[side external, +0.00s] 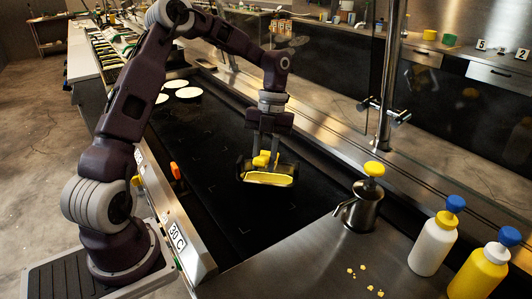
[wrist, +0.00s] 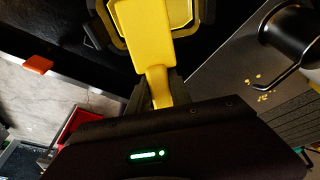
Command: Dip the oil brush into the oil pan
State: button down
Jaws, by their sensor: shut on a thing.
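The yellow oil brush (wrist: 143,35) is held by its narrow handle between the fingers of my gripper (wrist: 155,92). My gripper (side external: 263,148) points down over the griddle, shut on the brush. The oil pan (side external: 246,180) is a dark, shallow pan with yellow oil in it, standing on the black griddle. In the side view the brush (side external: 262,160) is at the pan's back edge, partly hidden by the fingers. In the wrist view the brush head overlaps the oil pan (wrist: 112,38). I cannot tell whether the brush touches the oil.
The black griddle (side external: 205,150) is bare around the pan, with white tortillas (side external: 188,92) at its far end. A metal oil can (side external: 362,210) stands on the steel counter to the right. A white bottle (side external: 431,248) and a yellow bottle (side external: 480,272) stand further right, near yellow crumbs (side external: 365,281).

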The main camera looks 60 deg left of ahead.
jog(key=shift+f, duration=2.8)
jog(key=shift+r, duration=3.3)
